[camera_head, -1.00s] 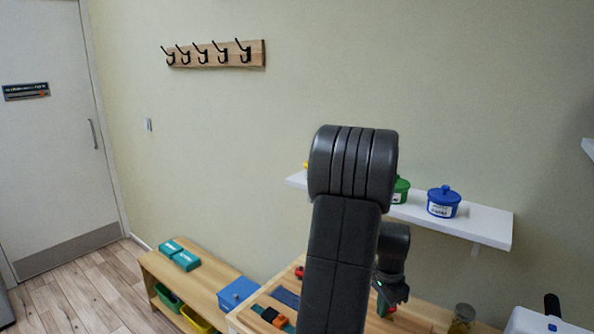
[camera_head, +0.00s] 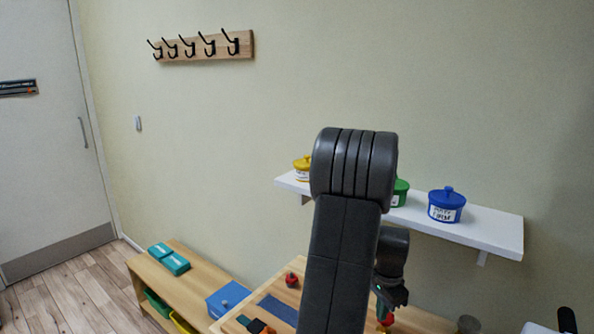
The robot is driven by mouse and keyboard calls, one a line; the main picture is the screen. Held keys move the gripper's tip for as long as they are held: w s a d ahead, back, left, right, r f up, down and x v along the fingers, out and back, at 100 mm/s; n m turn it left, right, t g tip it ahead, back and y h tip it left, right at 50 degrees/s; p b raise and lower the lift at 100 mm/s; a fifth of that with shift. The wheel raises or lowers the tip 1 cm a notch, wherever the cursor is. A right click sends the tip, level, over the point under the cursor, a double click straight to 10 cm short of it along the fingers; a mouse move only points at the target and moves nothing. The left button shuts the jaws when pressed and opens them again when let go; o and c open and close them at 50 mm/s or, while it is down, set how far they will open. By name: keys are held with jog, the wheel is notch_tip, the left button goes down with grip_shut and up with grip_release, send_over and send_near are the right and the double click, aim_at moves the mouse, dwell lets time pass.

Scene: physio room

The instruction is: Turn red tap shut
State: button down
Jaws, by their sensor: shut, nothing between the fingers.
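My gripper (camera_head: 391,299) hangs over the wooden table, small and partly hidden behind my own arm. Its jaws look shut, with nothing seen between them. A small red thing (camera_head: 387,319) shows just below the fingertips; I cannot tell whether they touch it. A second red knob-like thing (camera_head: 291,280) with a dark base stands on the table, left of my arm. Neither shows clearly enough to tell which is the red tap or how its handle is turned.
A white wall shelf (camera_head: 490,233) holds a yellow pot (camera_head: 302,169), a green pot (camera_head: 400,192) and a blue pot (camera_head: 446,206) behind my arm. A low wooden bench (camera_head: 192,285) with teal boxes (camera_head: 168,257) and a blue box (camera_head: 228,299) stands left of the table.

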jog(key=shift+f+b, duration=0.8)
jog(key=shift+f, duration=0.8)
jog(key=shift+w+d, duration=0.15)
jog(key=shift+w, duration=0.05)
jog(key=shift+w+a+r, duration=0.1)
jog(key=shift+w+a, duration=0.1)
jog(key=shift+w, duration=0.05)
jog(key=shift+w+a, duration=0.15)
jog(key=shift+w, duration=0.15)
jog(key=shift+w+a, duration=0.1)
jog(key=shift+w, duration=0.25)
jog(key=shift+w+a, duration=0.1)
jog(key=shift+w, duration=0.3)
